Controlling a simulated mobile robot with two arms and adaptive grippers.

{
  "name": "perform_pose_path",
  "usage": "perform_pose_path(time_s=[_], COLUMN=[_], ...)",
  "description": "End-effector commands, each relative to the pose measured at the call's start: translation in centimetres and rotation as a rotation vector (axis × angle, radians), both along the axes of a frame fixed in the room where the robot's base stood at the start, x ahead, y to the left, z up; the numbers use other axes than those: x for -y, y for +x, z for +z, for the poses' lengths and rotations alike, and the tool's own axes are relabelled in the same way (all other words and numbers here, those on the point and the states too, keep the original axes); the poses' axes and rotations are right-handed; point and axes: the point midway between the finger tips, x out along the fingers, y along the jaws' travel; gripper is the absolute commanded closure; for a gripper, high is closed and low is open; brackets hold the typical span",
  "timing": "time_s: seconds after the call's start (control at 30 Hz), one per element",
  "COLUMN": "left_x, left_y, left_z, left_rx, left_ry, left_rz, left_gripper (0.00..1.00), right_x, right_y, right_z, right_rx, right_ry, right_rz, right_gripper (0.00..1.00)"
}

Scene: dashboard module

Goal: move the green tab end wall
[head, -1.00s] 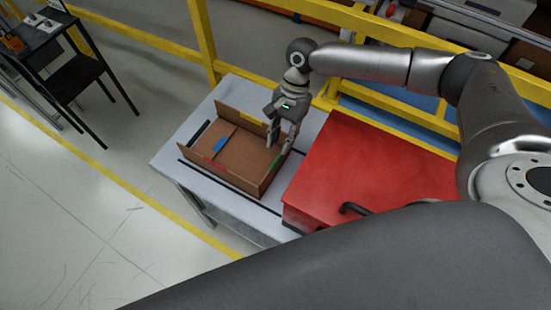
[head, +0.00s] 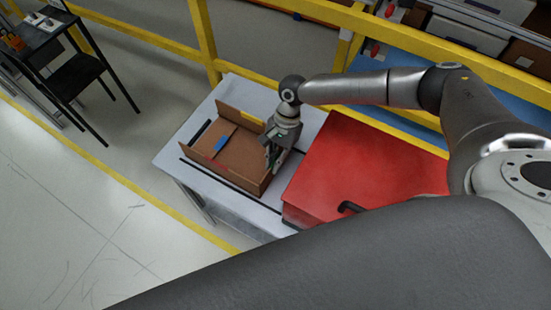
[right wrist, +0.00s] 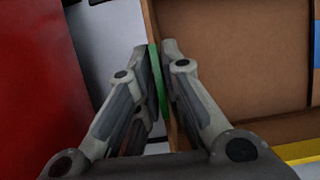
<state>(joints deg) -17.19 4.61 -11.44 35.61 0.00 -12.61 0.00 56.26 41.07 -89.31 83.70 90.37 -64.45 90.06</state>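The brown cardboard box (head: 208,158) sits on the grey table. Its end wall on the right carries a green tab (right wrist: 158,82); in the head view my gripper mostly covers this tab. The wall stands upright at the box's end. My right gripper (head: 270,160) points down over it. In the right wrist view, the fingers (right wrist: 158,55) are drawn close together, one on each side of the wall at the green tab, and look shut on it. My left gripper is in neither view.
A red case (head: 360,165) with a black handle stands close right of the box. The box also shows a blue tab (head: 219,143) and a yellow tab (head: 252,119). The grey table (head: 160,160) has bare space at its left. Yellow railings (head: 205,40) run behind.

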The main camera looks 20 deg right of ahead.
Motion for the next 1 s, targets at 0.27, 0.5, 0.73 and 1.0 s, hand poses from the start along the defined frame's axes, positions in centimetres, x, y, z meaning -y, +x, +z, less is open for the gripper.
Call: perform_pose_path(time_s=[0.27, 0.5, 0.73, 1.0], left_x=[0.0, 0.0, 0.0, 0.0], left_y=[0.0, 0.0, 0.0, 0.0], left_z=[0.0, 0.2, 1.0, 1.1], left_rx=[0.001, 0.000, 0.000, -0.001], left_ry=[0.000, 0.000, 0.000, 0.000], left_rz=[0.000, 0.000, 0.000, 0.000], left_gripper=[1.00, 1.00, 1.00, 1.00], right_x=[0.0, -0.1, -0.6, -1.6], right_y=[0.0, 0.1, 0.5, 1.6], right_z=[0.0, 0.1, 0.2, -0.3], right_rx=[0.000, -0.008, -0.071, -0.221], right_ry=[0.000, -0.006, -0.050, -0.160], right_rz=[0.000, 0.000, 0.000, 0.000], right_gripper=[1.00, 1.00, 1.00, 1.00])
